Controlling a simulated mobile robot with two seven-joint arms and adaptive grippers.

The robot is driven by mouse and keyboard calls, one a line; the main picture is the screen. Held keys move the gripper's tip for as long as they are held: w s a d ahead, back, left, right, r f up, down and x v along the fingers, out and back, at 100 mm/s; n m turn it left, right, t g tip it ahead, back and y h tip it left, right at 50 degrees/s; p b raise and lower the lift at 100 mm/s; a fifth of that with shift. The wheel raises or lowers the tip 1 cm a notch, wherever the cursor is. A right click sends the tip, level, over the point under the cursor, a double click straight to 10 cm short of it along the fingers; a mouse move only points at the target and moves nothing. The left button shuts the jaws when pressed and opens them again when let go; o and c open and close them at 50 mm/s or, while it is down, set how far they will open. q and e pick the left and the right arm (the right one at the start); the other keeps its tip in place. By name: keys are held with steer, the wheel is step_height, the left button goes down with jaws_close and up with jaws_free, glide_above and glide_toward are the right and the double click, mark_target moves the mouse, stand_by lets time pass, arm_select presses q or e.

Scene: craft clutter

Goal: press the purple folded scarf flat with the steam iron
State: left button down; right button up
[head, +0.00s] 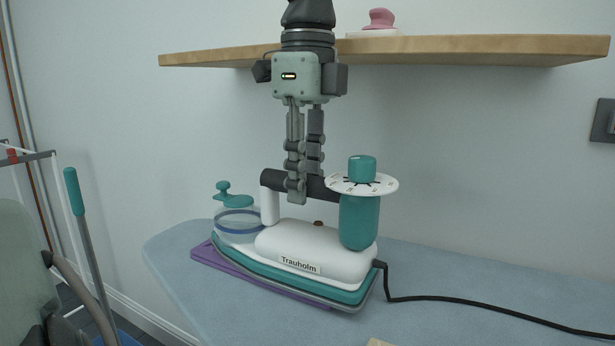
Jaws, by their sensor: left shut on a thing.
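The steam iron (312,256) has a white body marked "Trauholm", a teal base, a clear tank at the left and a teal knob with a white dial at the right. It sits on the purple folded scarf (227,263) on the blue ironing board. The scarf shows as a thin strip along the iron's left and front edge; the rest is hidden under the iron. My left gripper (303,190) comes down from above and is shut on the iron's dark handle. My right gripper is not in view.
A black cord (470,302) runs from the iron to the right across the ironing board (440,270). A wooden shelf (480,49) holding a pink object (381,18) is close above. A rack and a teal-handled pole (75,192) stand at left. The board's right side is mostly clear.

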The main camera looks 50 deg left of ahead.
arm_select(q)
steer(key=shift+a, duration=0.1)
steer(key=shift+s+a+r, duration=0.1)
steer(key=shift+s+a, duration=0.05)
steer(key=shift+a, duration=0.35)
steer(key=shift+s+a, duration=0.15)
steer(key=shift+a, duration=0.35)
steer(key=shift+s+a, duration=0.25)
steer(key=shift+a, duration=0.65)
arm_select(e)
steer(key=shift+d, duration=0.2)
arm_select(q)
steer(key=shift+r, duration=0.1)
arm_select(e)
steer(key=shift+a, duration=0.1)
arm_select(q)
steer(key=shift+s+a+f+b, duration=0.1)
steer(key=shift+s+a, duration=0.1)
steer(key=shift+a, duration=0.4)
steer(key=shift+s+a+f+b, duration=0.1)
steer(key=shift+s+a, duration=0.15)
steer(key=shift+a, duration=0.4)
steer(key=shift+s+a+b, duration=0.1)
steer(key=shift+s+a, duration=0.1)
steer(key=shift+a, duration=0.4)
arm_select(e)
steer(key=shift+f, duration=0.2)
